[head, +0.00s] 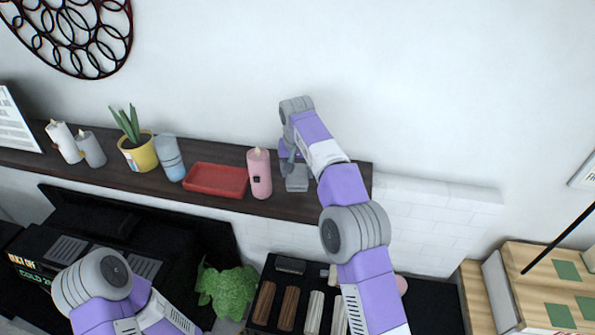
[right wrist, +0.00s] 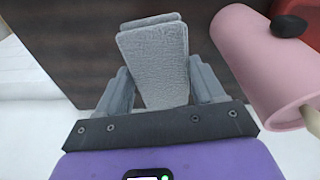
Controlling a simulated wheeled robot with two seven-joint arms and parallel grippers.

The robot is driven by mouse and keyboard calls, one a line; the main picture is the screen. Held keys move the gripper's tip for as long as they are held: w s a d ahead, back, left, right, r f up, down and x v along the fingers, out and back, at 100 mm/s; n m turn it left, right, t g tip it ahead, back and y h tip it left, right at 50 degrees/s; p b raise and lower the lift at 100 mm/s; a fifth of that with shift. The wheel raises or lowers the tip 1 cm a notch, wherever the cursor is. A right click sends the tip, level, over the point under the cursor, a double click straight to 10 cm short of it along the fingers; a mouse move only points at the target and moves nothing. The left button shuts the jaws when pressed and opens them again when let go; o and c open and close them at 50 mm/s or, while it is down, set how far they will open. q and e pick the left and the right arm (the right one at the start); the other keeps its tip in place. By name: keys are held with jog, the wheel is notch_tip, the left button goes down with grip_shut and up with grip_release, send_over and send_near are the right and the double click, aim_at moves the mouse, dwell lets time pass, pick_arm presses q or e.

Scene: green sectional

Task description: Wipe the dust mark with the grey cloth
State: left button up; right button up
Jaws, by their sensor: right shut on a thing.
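The grey cloth (head: 297,184) is a small folded grey pad at the right part of the dark wooden shelf (head: 225,203). My right gripper (head: 290,162) reaches over the shelf from the right and is shut on the cloth. In the right wrist view the cloth (right wrist: 153,62) sticks out between the two grey fingers of the gripper (right wrist: 163,85), over the dark wood. I cannot tell whether it touches the wood. I cannot make out the dust mark in either view. Part of my left arm shows at the lower left; its gripper is out of view.
A pink candle (head: 259,175) stands close left of the cloth; it also shows in the right wrist view (right wrist: 262,65). Further left are a red tray (head: 216,180), a blue-grey bottle (head: 169,158), a yellow plant pot (head: 138,156) and two pale candles (head: 64,142). The wall rises behind.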

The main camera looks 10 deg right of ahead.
jog(key=shift+w+r, duration=0.1)
jog(key=shift+r, duration=1.4)
